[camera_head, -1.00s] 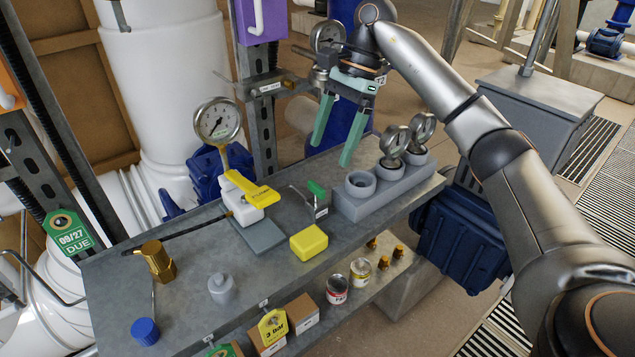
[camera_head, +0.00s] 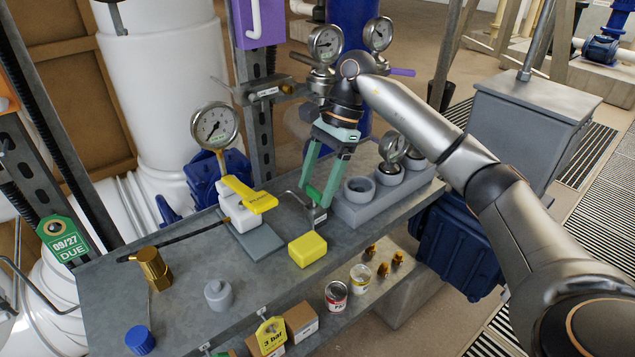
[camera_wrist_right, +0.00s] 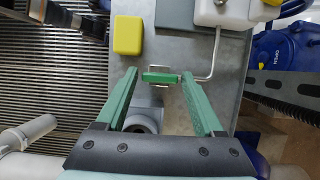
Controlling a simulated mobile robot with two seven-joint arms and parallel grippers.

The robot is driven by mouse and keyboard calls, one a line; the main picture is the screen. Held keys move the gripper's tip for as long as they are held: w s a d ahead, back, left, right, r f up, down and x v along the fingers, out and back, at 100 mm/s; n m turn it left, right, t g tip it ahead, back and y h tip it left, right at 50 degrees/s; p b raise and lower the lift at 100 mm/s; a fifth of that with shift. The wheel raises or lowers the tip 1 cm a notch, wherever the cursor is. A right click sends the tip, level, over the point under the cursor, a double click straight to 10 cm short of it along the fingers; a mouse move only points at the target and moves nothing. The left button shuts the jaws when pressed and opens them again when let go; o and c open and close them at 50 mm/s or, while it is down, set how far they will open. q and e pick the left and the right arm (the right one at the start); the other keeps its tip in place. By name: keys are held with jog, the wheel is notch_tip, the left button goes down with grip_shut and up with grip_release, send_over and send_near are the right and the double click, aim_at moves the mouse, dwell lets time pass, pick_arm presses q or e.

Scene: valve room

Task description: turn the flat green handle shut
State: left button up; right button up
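The flat green handle (camera_head: 313,194) sits on a small grey valve on the bench, at the end of a bent metal pipe. In the right wrist view the green handle (camera_wrist_right: 160,77) lies crosswise just beyond and between my fingertips. My right gripper (camera_head: 317,195) is open, with its two green fingers pointing down around the handle. In the right wrist view its fingers (camera_wrist_right: 160,78) are wide apart with nothing held between them. I cannot tell if a finger touches the valve. My left gripper is not in view.
A yellow block (camera_head: 307,249) stands close in front of the valve. A grey holder (camera_head: 382,200) with round sockets is just right. A white valve with a yellow lever (camera_head: 248,194) stands left, near a gauge (camera_head: 214,127).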

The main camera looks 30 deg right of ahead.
jog(key=c, duration=1)
jog(key=m, duration=0.2)
jog(key=m+t, duration=0.1)
jog(key=m, duration=0.1)
jog(key=shift+s+t, duration=0.15)
jog(key=shift+t, duration=0.15)
jog(key=m, duration=0.2)
jog(key=m+t+h, duration=0.1)
jog(key=m, duration=0.1)
jog(key=shift+s+m+t, duration=0.1)
jog(key=shift+m+t, duration=0.2)
jog(key=m+h, duration=0.1)
jog(key=m, duration=0.1)
jog(key=m+t, duration=0.1)
jog(key=m, duration=0.2)
jog(key=shift+a+h, duration=0.2)
jog(key=shift+h, duration=0.2)
jog(key=shift+m+t+h, duration=0.3)
jog(key=shift+m+h, duration=0.4)
jog(key=shift+m, duration=1.4)
jog(key=o, duration=1.3)
